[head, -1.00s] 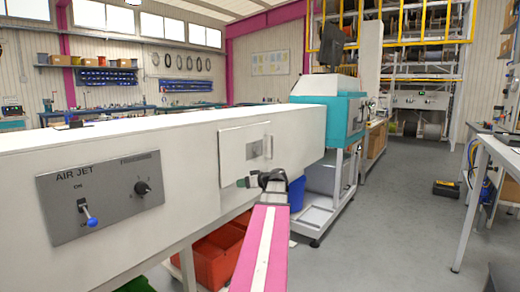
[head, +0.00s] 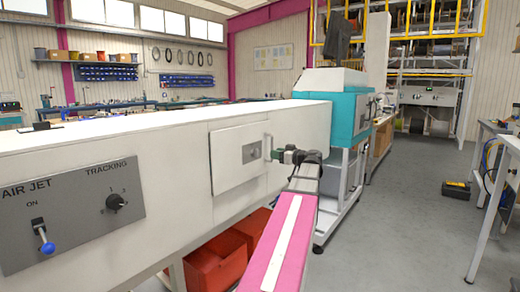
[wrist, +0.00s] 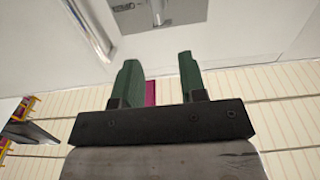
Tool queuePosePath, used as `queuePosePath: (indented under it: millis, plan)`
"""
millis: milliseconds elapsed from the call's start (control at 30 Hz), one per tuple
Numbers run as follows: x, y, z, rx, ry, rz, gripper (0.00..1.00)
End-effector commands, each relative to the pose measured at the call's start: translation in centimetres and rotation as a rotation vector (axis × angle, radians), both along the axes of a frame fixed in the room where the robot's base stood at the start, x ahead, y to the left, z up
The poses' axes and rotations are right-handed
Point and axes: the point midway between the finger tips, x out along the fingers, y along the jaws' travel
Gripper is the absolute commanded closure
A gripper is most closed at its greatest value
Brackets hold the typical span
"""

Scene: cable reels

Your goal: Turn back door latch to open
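The small square back door (head: 238,157) is set flush in the side of the long white machine and looks shut. A grey latch plate (head: 251,152) sits on it, and a bar handle (head: 268,147) stands at its right edge. The wrist view shows a plate with a small lever (wrist: 157,12) at the top and the bar handle (wrist: 92,28) at upper left. My gripper (head: 276,156) is just right of the handle. Its green fingers stand apart and empty in the wrist view (wrist: 160,75). Contact with the handle cannot be told.
A grey AIR JET panel (head: 75,215) with a blue-tipped switch and a TRACKING knob is on the machine at left. Red bins (head: 215,268) stand below. A teal and white machine (head: 345,100) stands behind my arm.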

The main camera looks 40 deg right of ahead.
Motion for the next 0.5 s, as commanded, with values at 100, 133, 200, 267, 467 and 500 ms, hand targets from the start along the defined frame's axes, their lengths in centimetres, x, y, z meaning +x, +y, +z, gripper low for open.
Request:
queuePosePath:
  millis: [100, 133, 200, 267, 467, 500]
  plan:
    - [0.8, 0.2, 0.0, -0.001, -0.001, 0.001, 0.62]
    - [1.2, 0.3, 0.0, -0.001, -0.001, 0.001, 0.62]
    - [2.2, 0.5, 0.0, -0.001, -0.001, 0.002, 0.62]
    - [3.2, 0.8, 0.0, -0.001, -0.001, 0.002, 0.62]
    - [6.7, 1.8, 0.0, 0.0, 0.0, 0.002, 0.62]
    - [7.3, 2.0, 0.0, 0.0, 0.0, 0.002, 0.62]
